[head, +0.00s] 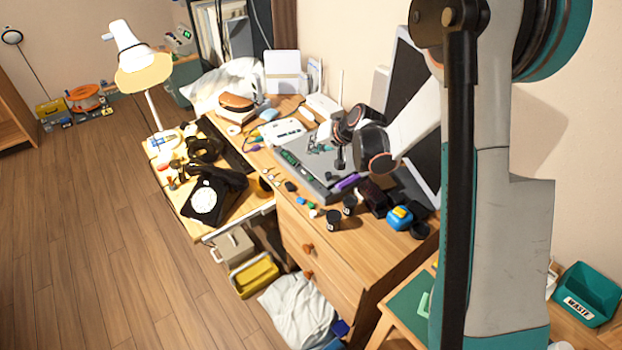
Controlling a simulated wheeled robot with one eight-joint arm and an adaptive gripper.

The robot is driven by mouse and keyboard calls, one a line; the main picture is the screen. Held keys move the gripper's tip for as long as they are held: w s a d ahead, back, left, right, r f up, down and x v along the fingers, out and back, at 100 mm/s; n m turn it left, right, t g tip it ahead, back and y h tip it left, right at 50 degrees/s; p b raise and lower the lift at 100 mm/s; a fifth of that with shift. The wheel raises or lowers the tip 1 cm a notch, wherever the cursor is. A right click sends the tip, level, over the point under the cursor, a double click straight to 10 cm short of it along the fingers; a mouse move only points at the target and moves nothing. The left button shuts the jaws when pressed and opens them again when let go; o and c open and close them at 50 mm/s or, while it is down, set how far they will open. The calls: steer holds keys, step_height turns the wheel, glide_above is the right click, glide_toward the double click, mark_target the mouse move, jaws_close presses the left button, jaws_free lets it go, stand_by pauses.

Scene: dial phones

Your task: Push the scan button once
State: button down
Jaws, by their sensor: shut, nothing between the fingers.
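I cannot make out a separate scan button at this size. My gripper (316,149) is shut and empty. It is over the top of the grey device, to the right of the strip, with my arm reaching in from the right. I cannot tell whether the fingertips touch the device, and my wrist hides part of its far side.
A black dial phone (206,199) and a desk lamp (140,56) are on the left. A purple object (347,182), dark cups (333,219) and a blue-yellow item (400,217) crowd the device's near right. A dark monitor (416,84) stands behind.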

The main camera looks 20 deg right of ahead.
mark_target(313, 177)
steer(key=shift+f+b, duration=2.85)
steer(key=shift+f, duration=1.5)
steer(key=shift+f+b, duration=0.4)
steer(key=shift+b, duration=0.05)
steer(key=shift+f+b, duration=0.35)
steer(key=shift+r, duration=0.1)
steer(key=shift+r+p, duration=0.45)
steer(key=shift+r, duration=0.3)
steer(key=shift+r+p, duration=1.45)
steer(key=shift+r, duration=1)
